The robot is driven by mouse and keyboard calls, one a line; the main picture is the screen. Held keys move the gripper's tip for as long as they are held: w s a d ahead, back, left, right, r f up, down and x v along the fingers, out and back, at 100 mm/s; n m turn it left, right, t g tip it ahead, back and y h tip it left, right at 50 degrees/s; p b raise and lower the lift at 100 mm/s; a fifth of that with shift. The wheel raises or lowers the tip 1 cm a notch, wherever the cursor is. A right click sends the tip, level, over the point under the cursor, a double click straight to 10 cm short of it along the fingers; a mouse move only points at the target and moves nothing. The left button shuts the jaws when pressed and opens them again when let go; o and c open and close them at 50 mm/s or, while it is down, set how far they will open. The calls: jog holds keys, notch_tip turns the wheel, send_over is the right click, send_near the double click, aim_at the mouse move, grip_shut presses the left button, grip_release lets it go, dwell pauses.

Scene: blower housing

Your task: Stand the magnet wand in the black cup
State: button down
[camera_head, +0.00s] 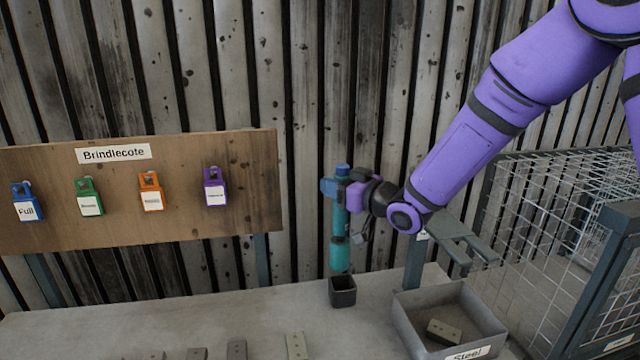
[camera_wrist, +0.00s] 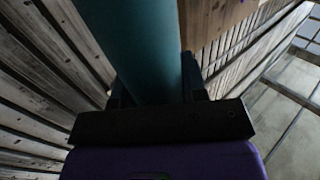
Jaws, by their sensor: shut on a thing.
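The magnet wand (camera_head: 340,240) is a teal rod with a blue top, held upright in the head view. My gripper (camera_head: 340,190) is shut on its upper part. The black cup (camera_head: 342,291) is a small square dark cup on the bench, directly below the wand. The wand's lower end appears at or just above the cup's mouth; I cannot tell whether it is inside. In the wrist view the wand (camera_wrist: 135,45) is a wide teal cylinder between the dark fingers of my gripper (camera_wrist: 155,90). The cup is not visible there.
A grey bin (camera_head: 405,315) labelled "Steel" holds a metal block (camera_head: 443,332), right of the cup. Several small blocks line the bench's (camera_head: 200,325) front edge. A wooden board (camera_head: 120,220) with coloured padlocks stands at left. A wire mesh cage (camera_head: 550,220) stands at right.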

jog(key=shift+w+d+f, duration=0.15)
jog(key=shift+w+f, duration=0.1)
jog(key=shift+f, duration=1.7)
jog(key=shift+w+d+f, duration=0.2)
jog(key=shift+f, duration=1.8)
jog(key=shift+w+d+f, duration=0.15)
jog(key=shift+w+f, duration=0.1)
jog(key=shift+f, duration=1.7)
jog(key=c, duration=0.6)
grip_release()
